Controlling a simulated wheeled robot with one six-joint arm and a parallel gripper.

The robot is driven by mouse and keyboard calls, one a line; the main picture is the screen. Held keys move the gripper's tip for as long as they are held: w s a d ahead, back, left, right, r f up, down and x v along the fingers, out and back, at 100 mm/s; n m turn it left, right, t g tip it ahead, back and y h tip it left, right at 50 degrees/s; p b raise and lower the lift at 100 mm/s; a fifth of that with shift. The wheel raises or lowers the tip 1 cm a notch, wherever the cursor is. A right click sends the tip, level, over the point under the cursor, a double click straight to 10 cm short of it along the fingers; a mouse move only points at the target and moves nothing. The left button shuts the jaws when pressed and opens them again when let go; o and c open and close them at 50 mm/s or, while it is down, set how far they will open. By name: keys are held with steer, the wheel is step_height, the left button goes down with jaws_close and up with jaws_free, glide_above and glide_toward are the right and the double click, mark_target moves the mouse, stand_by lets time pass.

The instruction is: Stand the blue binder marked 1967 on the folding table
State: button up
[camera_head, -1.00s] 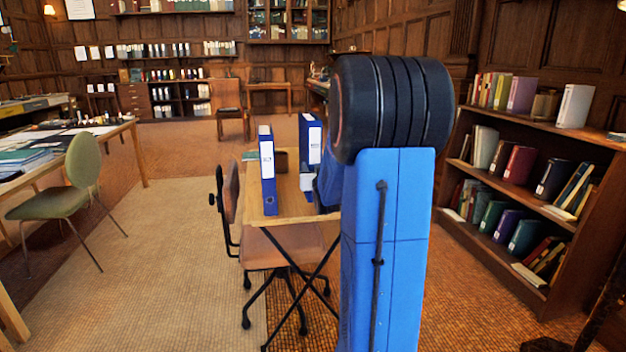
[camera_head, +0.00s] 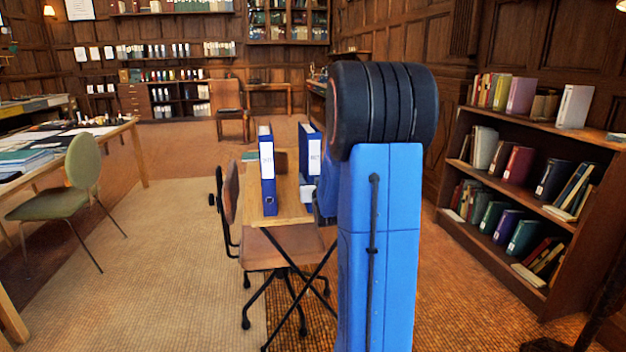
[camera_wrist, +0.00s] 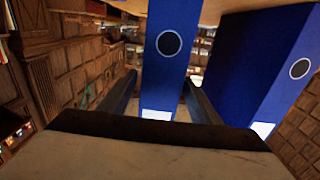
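Two blue binders with white spine labels are at the folding table (camera_head: 292,212). One binder (camera_head: 267,170) stands upright on its left side; it is at the right in the wrist view (camera_wrist: 255,62). The other, the held binder (camera_head: 312,150), is upright to its right, partly hidden by my arm. The label writing is too small to read surely. In the wrist view, my gripper (camera_wrist: 160,90) has its fingers along both sides of the held binder (camera_wrist: 170,65), seemingly shut on it. The held binder's base is hidden in the head view, so I cannot tell if it touches the tabletop.
A swivel chair (camera_head: 282,248) stands at the folding table's left. A dark box (camera_head: 279,157) is behind the binders. A bookcase (camera_head: 560,210) is at the right, a long table (camera_head: 120,130) and green chair (camera_head: 82,162) at the left.

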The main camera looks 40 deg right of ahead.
steer(key=v, duration=1.2)
steer(key=s+a+f+n+g+y, duration=0.1)
steer(key=s+a+f+g+y, duration=0.15)
steer(key=a, duration=0.85)
steer(key=s+a+f+n+g+y, duration=0.1)
steer(key=s+a+n+g+y, duration=0.2)
steer(key=a, duration=0.7)
steer(key=s+a+f+n+g+y, duration=0.1)
steer(key=s+a+g+y, duration=0.1)
steer(key=s+a, duration=0.5)
steer(key=s+a+f+n+g+y, duration=0.1)
steer(key=s+a, duration=0.6)
steer(key=s, duration=0.7)
steer(key=shift+a+f+g+y, duration=0.2)
steer(key=shift+f+g+y, duration=0.3)
steer(key=shift+g, duration=0.55)
steer(key=shift+s+f, duration=0.1)
